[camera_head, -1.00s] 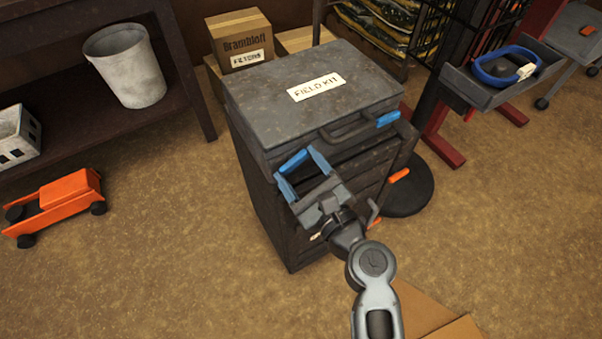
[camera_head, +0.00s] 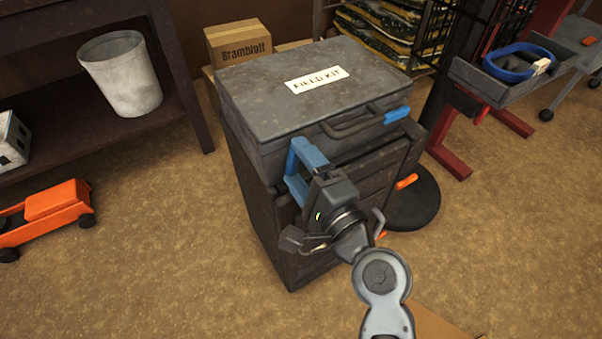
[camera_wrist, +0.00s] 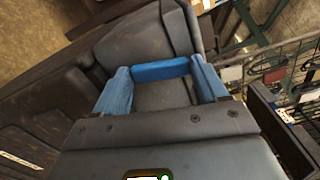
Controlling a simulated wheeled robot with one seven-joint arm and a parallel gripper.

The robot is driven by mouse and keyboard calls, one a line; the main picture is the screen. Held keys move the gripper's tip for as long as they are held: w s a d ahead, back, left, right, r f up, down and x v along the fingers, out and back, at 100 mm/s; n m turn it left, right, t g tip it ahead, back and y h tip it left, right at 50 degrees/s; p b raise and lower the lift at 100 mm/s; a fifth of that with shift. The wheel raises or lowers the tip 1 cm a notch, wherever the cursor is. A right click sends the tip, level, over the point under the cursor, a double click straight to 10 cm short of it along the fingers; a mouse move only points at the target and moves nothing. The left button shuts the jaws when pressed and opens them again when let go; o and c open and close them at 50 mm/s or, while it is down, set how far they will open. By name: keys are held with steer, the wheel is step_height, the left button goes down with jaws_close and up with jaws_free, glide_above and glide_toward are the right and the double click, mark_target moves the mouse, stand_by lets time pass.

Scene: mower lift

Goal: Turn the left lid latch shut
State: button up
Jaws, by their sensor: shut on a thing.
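The grey field kit case (camera_head: 270,95) sits on a dark cabinet with its lid down. The left lid latch (camera_head: 291,162) is a short blue bar at the left of the case's front. It stands near upright in the head view. My gripper (camera_head: 296,168) has blue fingers, one at each end of the bar, and is shut on it. In the wrist view the latch (camera_wrist: 160,69) spans between the two fingertips. The right lid latch (camera_head: 397,115), also blue, lies along the front edge, right of the grey carry handle (camera_head: 352,122). My fingers partly hide the left latch and its mount.
The dark cabinet (camera_head: 262,220) stands below the case, with an orange piece (camera_head: 406,181) at its right. A black round base (camera_head: 415,205) is beside it. A bin (camera_head: 122,75) and orange cart (camera_head: 45,212) are at left.

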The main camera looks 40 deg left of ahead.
steer(key=shift+f+n+b, duration=0.1)
steer(key=shift+n+b, duration=0.6)
steer(key=shift+n, duration=0.4)
steer(key=o, duration=1.1)
steer(key=shift+c, duration=0.2)
steer(key=v, duration=0.7)
steer(key=shift+d, duration=0.4)
steer(key=shift+s, duration=0.15)
